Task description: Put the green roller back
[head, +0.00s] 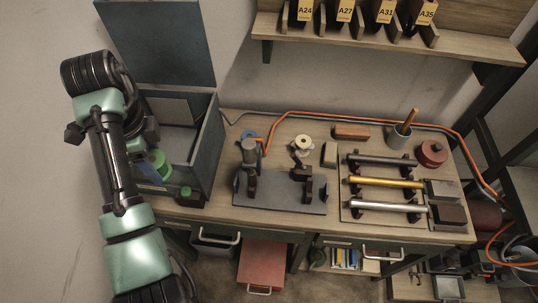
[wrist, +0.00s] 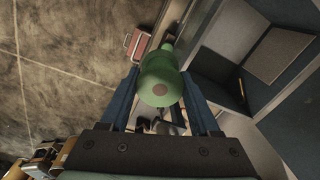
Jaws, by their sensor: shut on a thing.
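The green roller (wrist: 160,82) is gripped between the two blue fingers of my gripper (wrist: 166,98) in the wrist view, with one round end facing the camera. In the head view the green roller (head: 158,161) shows beside my wrist, at the left side of the open grey-blue box (head: 205,150). My gripper (head: 152,174) is partly hidden there by my own arm. The box's lid (head: 160,40) stands up at the back. From these views I cannot tell the roller's exact height relative to the box rim.
A small green-topped piece (head: 186,192) shows at the box's front. Right of it, a dark fixture plate (head: 280,193) stands on the bench. A rack holds dark, gold (head: 385,182) and silver (head: 385,207) bars. An orange cable (head: 350,116) runs along the back. A shelf (head: 390,42) hangs above.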

